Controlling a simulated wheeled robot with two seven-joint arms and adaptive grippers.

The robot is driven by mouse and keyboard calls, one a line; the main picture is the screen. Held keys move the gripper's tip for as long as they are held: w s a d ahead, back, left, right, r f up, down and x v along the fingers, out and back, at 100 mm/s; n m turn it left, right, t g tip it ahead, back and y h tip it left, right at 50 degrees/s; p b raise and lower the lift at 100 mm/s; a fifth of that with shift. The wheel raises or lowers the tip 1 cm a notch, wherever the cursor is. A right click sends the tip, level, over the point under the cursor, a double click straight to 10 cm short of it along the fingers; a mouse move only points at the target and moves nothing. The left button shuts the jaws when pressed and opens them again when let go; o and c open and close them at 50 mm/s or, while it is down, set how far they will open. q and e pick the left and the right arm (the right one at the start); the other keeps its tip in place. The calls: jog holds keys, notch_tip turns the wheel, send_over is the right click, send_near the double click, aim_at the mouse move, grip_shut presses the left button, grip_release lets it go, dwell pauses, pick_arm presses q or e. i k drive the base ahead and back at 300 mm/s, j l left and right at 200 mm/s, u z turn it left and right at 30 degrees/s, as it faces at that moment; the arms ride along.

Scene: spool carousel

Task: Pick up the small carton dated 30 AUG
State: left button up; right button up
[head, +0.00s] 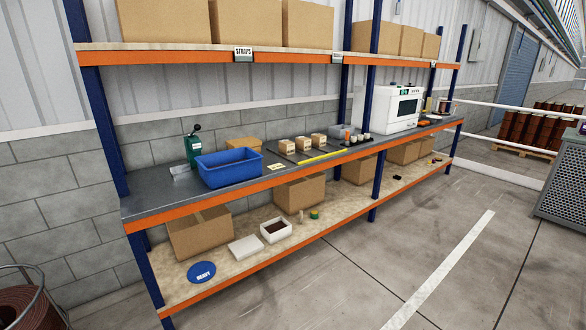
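Several small brown cartons sit in a row on the dark middle shelf in the head view: a left one (286,146), a middle one (302,144) and a right one (318,140). They stand on a dark mat (300,156) with a yellow strip (320,156) along its front. Each carton has dark print on its front, too small to read, so I cannot tell which is dated 30 AUG. Neither of my grippers is in view.
A blue bin (229,168) stands left of the cartons, with a green hand-lever device (193,150) behind it. A white machine (387,108) stands to the right. Blue posts (379,175) and the upper shelf edge (190,57) frame the space. The floor (400,230) in front is clear.

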aim_at(302, 143)
jog(key=i+u, duration=0.1)
jog(key=i, duration=0.45)
jog(key=i+l, duration=0.1)
jog(key=i, duration=0.45)
jog(key=i+l+u, duration=0.15)
jog(key=i, duration=0.4)
